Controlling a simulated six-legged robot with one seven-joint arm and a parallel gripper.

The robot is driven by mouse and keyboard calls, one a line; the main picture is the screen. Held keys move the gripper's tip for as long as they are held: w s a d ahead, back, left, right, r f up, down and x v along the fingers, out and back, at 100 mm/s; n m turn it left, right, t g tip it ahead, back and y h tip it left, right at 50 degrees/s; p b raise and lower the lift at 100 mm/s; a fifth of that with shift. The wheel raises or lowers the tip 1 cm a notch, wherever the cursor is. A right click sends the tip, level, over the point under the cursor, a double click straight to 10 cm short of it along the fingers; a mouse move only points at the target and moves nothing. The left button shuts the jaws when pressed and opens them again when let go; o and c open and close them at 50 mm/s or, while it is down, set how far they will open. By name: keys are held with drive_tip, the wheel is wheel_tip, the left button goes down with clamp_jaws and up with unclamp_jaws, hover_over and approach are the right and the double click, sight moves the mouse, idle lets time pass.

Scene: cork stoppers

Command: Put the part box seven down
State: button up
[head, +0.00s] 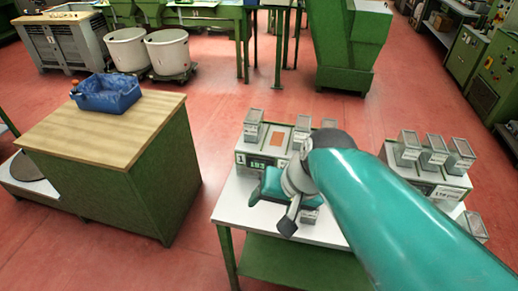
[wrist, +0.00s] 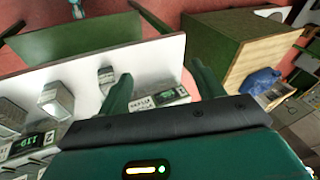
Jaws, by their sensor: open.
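Several small grey metal part boxes with pale labels show; I cannot read which is number seven. In the head view, one box (head: 310,216) stands on the white tabletop (head: 240,209) just right of my gripper (head: 270,205), partly hidden by the arm. My gripper is over the front left of this table, by the left display unit (head: 262,163). In the wrist view, my gripper (wrist: 160,70) has its two green fingers spread, with no box held between them. A box (wrist: 106,77) stands on the white top left of the fingers, apart from them; another box (wrist: 57,98) is farther left.
More boxes stand on the left unit (head: 252,125) and right unit (head: 434,152). My arm hides the table's middle. A wood-topped green cabinet (head: 100,135) with a blue bin (head: 108,93) stands left, across a gap of red floor (head: 212,120).

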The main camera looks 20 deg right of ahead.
drive_tip(key=r+n+h, duration=0.1)
drive_tip(key=s+r+n+t+h, duration=0.1)
drive_tip(key=d+r+n, duration=0.1)
drive_tip(key=n, duration=0.1)
drive_tip(key=shift+s+d+r+t+h, duration=0.1)
drive_tip(key=shift+s+r+t+h, duration=0.1)
drive_tip(key=shift+t+h, duration=0.15)
drive_tip(key=shift+d, duration=0.15)
idle(0.3)
